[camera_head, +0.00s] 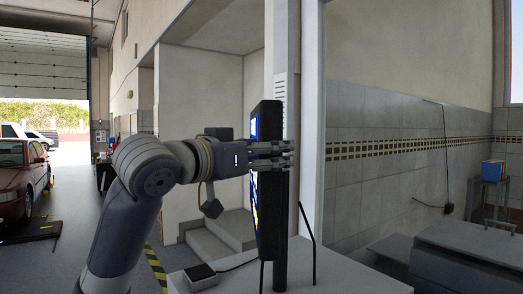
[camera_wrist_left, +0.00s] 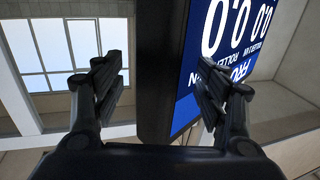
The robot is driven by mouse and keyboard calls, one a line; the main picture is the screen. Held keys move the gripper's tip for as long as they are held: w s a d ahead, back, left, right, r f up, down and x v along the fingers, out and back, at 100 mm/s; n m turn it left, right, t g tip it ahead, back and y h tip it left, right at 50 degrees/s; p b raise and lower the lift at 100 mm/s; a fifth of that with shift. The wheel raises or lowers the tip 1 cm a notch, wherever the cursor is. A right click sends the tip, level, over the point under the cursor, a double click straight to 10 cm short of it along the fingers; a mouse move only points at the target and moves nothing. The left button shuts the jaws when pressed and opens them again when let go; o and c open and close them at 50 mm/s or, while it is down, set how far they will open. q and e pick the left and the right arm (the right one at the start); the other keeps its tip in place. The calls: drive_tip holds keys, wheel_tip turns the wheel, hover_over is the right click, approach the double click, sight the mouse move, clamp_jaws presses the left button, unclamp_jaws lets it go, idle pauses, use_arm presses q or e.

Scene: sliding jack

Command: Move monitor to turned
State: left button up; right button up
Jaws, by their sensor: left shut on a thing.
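The monitor (camera_head: 266,205) is a tall thin black panel on a dark post (camera_head: 281,215), seen nearly edge-on in the head view. Its lit blue screen faces left. My left gripper (camera_head: 288,154) reaches in from the left, with its fingers across the upper half of the monitor. In the left wrist view, the monitor's dark edge (camera_wrist_left: 154,75) and blue screen with white figures (camera_wrist_left: 238,42) stand between the two fingers (camera_wrist_left: 160,95). The gripper is shut on the monitor. The exact finger contact is partly hidden. My right gripper is in neither view.
The post rises from a pale cabinet top (camera_head: 340,276), with a small dark box (camera_head: 200,272) and a cable on it. A white column (camera_head: 311,120) stands close behind the monitor. A grey machine (camera_head: 465,250) is at right, and a red car (camera_head: 20,175) at far left.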

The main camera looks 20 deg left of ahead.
use_arm(q)
drive_tip(key=v, duration=1.1)
drive_tip(key=shift+s+a, duration=0.1)
drive_tip(key=shift+s+a, duration=0.1)
drive_tip(key=shift+a, duration=0.05)
